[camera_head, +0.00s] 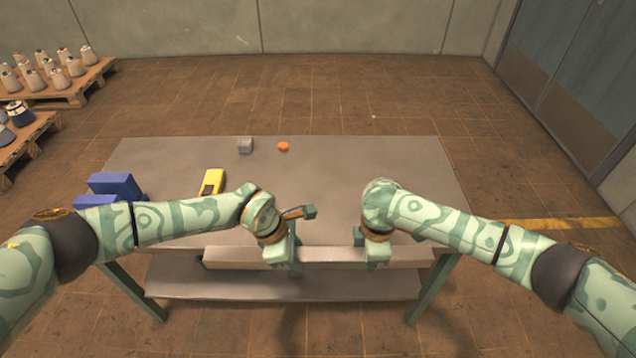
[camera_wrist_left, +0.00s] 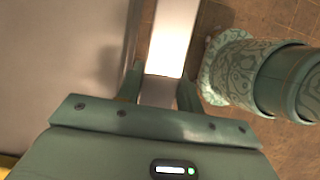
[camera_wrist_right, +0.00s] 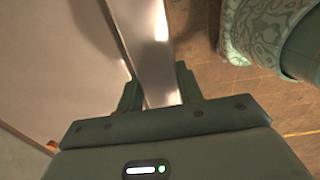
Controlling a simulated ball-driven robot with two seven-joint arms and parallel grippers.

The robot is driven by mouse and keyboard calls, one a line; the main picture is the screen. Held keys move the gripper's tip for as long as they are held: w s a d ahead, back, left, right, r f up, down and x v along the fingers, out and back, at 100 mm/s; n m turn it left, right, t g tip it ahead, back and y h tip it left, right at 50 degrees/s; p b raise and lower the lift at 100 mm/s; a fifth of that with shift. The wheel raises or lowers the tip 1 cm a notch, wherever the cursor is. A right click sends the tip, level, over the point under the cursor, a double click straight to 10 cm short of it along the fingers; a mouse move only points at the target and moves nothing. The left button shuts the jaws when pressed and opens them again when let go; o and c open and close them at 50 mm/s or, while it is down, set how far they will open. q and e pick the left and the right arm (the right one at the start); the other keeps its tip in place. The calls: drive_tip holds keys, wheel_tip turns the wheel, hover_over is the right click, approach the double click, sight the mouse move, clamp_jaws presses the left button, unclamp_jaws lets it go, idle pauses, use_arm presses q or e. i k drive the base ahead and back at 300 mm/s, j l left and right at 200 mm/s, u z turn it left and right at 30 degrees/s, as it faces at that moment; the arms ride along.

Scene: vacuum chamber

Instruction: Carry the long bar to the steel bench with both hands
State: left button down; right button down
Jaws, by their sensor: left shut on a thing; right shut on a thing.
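The long pale metal bar (camera_head: 325,256) runs left to right along the front edge of the steel bench (camera_head: 345,180). My left gripper (camera_head: 282,256) is shut on the bar left of its middle. My right gripper (camera_head: 372,256) is shut on it further right. Both bar ends stick out past the grippers. The bar also shows between the fingers in the left wrist view (camera_wrist_left: 172,45) and the right wrist view (camera_wrist_right: 152,55). In the left wrist view it lies beside the bench edge, with floor on its other side. Its height against the bench top is hard to tell.
On the bench are blue blocks (camera_head: 113,186), a yellow device (camera_head: 211,182), a grey cube (camera_head: 246,146) and a small orange thing (camera_head: 283,146). A tool with an orange-brown handle (camera_head: 293,214) lies near my left gripper. The bench's middle and right are clear. Pallets (camera_head: 75,95) stand far left.

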sight(318, 187)
drive_tip(key=i, duration=0.95)
